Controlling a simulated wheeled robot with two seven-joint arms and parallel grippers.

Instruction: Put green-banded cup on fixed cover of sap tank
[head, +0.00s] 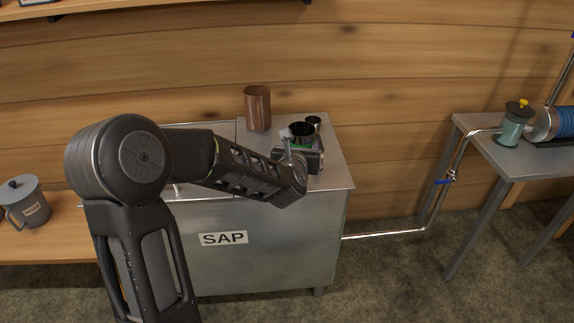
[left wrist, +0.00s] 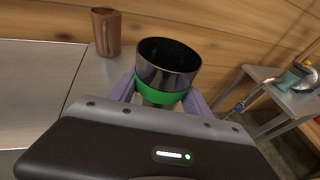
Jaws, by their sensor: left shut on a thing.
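The green-banded cup (head: 301,130) is dark and shiny inside, with a green band low on its metal side. In the left wrist view the cup (left wrist: 166,76) stands roughly upright between two purple-grey finger pads. My left gripper (head: 297,146) is shut on it, over the right part of the sap tank's top. That part is the fixed cover (head: 335,178), right of a seam. The arm and gripper hide the cup's base, so I cannot tell whether it touches the cover. The tank's front (head: 285,240) has a SAP label. My right gripper is not in view.
A pipe (head: 400,233) runs right from the tank to a metal table (head: 538,160). A grey lidded mug (head: 28,204) is at left.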

